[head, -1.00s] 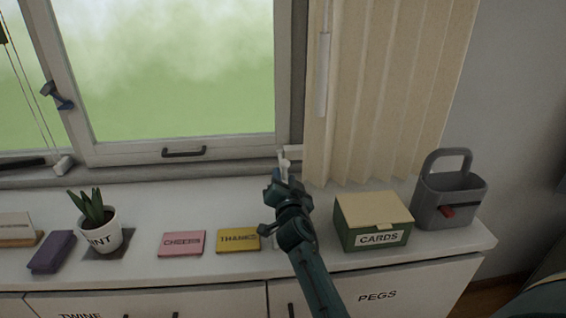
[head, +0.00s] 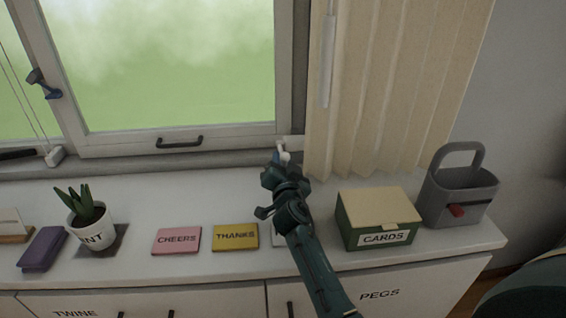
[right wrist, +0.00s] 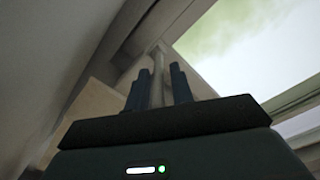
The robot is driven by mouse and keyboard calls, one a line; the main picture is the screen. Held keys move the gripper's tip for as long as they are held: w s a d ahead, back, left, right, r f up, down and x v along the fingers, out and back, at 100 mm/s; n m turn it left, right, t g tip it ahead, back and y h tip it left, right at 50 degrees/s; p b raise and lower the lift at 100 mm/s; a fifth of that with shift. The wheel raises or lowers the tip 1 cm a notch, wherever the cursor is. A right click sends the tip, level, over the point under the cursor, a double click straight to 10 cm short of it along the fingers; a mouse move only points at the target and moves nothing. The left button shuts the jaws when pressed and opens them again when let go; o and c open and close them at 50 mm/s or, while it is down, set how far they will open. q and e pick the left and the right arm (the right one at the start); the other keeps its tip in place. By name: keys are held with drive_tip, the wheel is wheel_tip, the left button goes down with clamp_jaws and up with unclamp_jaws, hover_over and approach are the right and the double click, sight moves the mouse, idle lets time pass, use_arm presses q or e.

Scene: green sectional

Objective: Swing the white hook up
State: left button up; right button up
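The white hook (head: 284,152) is small and sits at the lower right corner of the window frame, beside the curtain. My right gripper (head: 278,163) is right at it in the head view, and its dark wrist hides the lower part. In the right wrist view, the two dark fingers of my right gripper (right wrist: 160,86) stand apart. The pale bar of the hook (right wrist: 157,72) shows between them, with a narrow gap at the right finger. Whether either finger touches it, I cannot tell. My left gripper is not in view.
The cream curtain (head: 385,90) hangs close to the right of my gripper. Below it on the white cabinet stand the green cards box (head: 375,235), a grey caddy (head: 450,205), yellow (head: 236,236) and pink (head: 176,240) cards, and a potted plant (head: 91,225).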

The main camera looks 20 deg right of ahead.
drive_tip(key=shift+d, duration=0.1)
clamp_jaws()
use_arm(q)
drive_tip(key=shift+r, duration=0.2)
